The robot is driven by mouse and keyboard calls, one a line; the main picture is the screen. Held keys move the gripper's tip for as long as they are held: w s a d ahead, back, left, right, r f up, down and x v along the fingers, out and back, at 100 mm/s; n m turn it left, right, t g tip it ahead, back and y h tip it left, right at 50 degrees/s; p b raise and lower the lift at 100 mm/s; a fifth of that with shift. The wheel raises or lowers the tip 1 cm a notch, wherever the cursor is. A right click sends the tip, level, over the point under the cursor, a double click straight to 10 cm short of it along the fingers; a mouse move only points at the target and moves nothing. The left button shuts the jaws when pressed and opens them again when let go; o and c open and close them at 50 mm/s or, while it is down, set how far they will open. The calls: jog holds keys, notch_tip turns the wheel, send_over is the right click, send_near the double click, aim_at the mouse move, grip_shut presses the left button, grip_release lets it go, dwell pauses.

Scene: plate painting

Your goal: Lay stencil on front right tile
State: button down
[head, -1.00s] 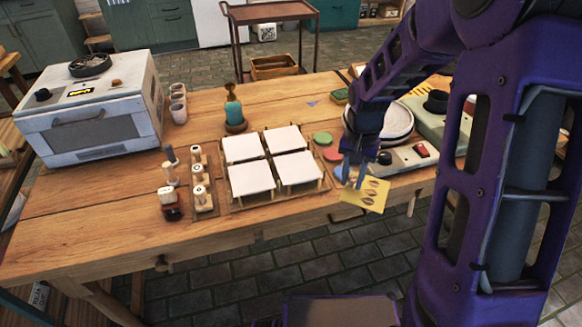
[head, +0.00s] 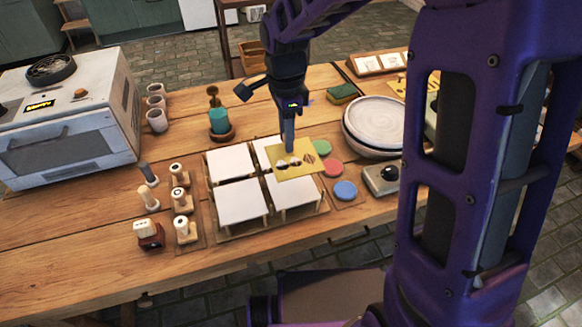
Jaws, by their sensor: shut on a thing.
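My gripper (head: 289,147) is shut on the yellow stencil (head: 311,166), a thin sheet with a row of leaf-like cut-outs. The stencil seems to be held above the tiles; the exact gap cannot be told. In the picture it overlaps the rear edge of the front right tile (head: 296,192) and the right part of the back right tile (head: 263,153). The front left tile (head: 240,202) and back left tile (head: 229,164) are white, bare and uncovered. The fingertips are partly hidden by the gripper body.
Green, red and blue paint discs (head: 345,190) lie right of the tiles. A grey plate stack (head: 373,122) stands behind them. Several stamps (head: 182,200) stand left. A teal bottle (head: 219,121) stands behind the tiles, and a white oven (head: 75,140) is far left.

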jog(key=shift+w+f, duration=0.15)
jog(key=shift+w, duration=0.1)
notch_tip(320, 180, down, 10)
jog(key=shift+r+b, duration=0.15)
jog(key=shift+b, duration=0.75)
jog(key=shift+f, duration=0.2)
jog(key=c, duration=0.6)
grip_release()
jog(key=shift+c, duration=0.2)
jog(key=shift+r, duration=0.1)
notch_tip(320, 180, up, 12)
jog(key=shift+r+p, duration=0.15)
jog(key=shift+p, duration=0.9)
jog(key=shift+w, duration=0.1)
